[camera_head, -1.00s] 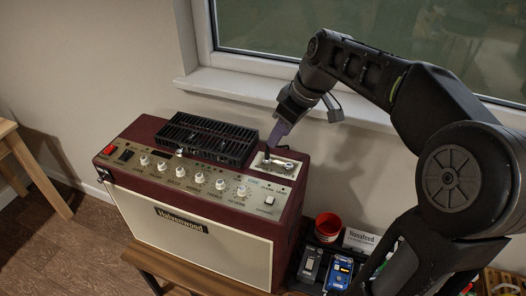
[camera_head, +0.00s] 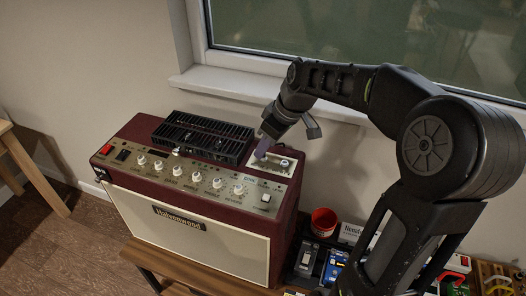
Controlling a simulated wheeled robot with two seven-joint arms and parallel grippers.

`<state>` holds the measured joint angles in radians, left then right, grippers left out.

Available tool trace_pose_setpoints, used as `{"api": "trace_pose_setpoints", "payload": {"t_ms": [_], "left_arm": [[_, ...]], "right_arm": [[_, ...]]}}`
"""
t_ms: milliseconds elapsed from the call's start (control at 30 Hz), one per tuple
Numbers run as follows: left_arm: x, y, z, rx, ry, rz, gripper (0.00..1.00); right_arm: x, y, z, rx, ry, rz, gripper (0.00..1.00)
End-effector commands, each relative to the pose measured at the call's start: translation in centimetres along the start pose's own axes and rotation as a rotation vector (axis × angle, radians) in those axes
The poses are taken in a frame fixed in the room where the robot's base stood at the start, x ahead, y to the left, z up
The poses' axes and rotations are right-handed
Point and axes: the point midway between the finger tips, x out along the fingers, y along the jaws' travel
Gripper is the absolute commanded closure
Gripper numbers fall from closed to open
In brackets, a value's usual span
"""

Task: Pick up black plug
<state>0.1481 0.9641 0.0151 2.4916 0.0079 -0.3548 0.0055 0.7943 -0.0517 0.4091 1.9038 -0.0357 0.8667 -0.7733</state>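The maroon amplifier (camera_head: 200,243) stands on a wooden stand with its knob panel facing up. A pale recessed plate (camera_head: 290,171) sits at the right end of its top, with a small metallic part (camera_head: 284,163) on it. I cannot make out the black plug clearly. My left gripper is out of view.
A black slatted grille (camera_head: 203,138) stands up just left of my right gripper. The window sill (camera_head: 225,82) lies behind the amplifier. A red cup (camera_head: 323,221) and pedals, including a blue one (camera_head: 336,267), sit to the right, partly behind my arm.

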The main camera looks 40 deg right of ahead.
Motion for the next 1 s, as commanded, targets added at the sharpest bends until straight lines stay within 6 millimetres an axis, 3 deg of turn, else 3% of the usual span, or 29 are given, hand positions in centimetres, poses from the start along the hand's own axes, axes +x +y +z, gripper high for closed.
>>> {"api": "trace_pose_setpoints", "payload": {"t_ms": [200, 733, 1000], "left_arm": [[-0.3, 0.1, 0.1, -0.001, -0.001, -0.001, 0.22], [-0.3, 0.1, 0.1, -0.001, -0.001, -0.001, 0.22], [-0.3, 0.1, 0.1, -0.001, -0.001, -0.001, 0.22]], "right_arm": [[1.7, 0.0, 0.0, -0.001, 0.001, 0.001, 0.62], [1.7, 0.0, 0.0, -0.001, 0.001, 0.001, 0.62], [1.7, 0.0, 0.0, -0.001, 0.001, 0.001, 0.82]]}}
